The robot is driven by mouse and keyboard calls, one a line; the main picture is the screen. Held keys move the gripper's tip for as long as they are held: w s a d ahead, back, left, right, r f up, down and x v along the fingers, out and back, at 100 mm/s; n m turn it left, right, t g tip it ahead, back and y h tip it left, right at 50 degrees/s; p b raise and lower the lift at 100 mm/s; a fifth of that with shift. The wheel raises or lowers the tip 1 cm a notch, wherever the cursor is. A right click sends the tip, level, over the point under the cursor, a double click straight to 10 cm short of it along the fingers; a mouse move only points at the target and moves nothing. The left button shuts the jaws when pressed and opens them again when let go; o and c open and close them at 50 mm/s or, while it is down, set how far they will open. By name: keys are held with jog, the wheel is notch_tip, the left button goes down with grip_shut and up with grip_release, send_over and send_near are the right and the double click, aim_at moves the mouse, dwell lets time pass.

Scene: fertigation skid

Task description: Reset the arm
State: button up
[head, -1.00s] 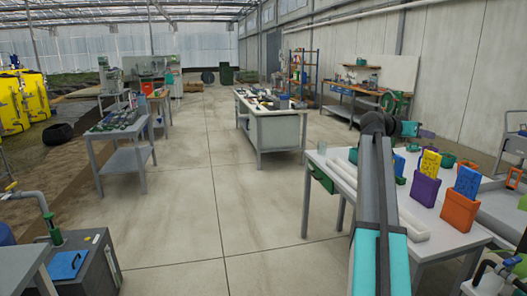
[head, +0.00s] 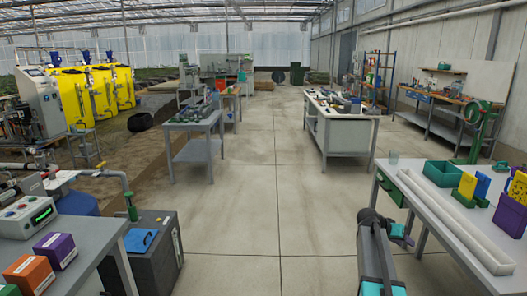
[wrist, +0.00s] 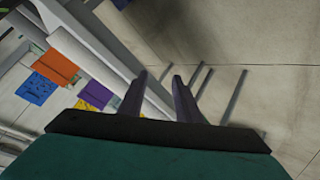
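My gripper (wrist: 160,78) shows in the wrist view with two dark fingers apart and nothing between them, so it is open and empty. Pale floor and a table edge lie behind the fingers. In the head view my arm stands at the lower right, beside the white right-hand table (head: 450,235).
The right table holds white pipes (head: 455,220), a green bin (head: 443,173) and coloured pouches. At the lower left, a grey bench (head: 85,245) carries a control box (head: 27,216) and coloured boxes. The middle floor (head: 275,200) is clear.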

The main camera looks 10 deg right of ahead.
jog(key=s+a+f+n+g+y, duration=0.15)
jog(key=s+a+f, duration=0.35)
jog(key=a+f, duration=0.5)
jog(key=s+a+f+n+y, duration=0.15)
jog(key=s+a+f, duration=0.25)
jog(key=a+f, duration=0.55)
jog(key=s+a+f+n+g+y, duration=0.15)
jog(key=s+a+f, duration=0.5)
jog(key=f, duration=0.65)
jog(key=s+a+f+n+g+y, duration=0.2)
jog(key=s+a+f, duration=0.2)
jog(key=s+a, duration=0.6)
jog(key=s+a+f+n+g+y, duration=0.1)
jog(key=s+a+f+n+y, duration=0.2)
jog(key=s+a, duration=0.8)
jog(key=s+f+p, duration=0.1)
jog(key=s+f, duration=0.1)
jog(key=s, duration=0.4)
jog(key=shift+s+a+f+g+y, duration=0.15)
jog(key=shift+s+f+g+y, duration=0.05)
jog(key=shift+s+g+y, duration=0.2)
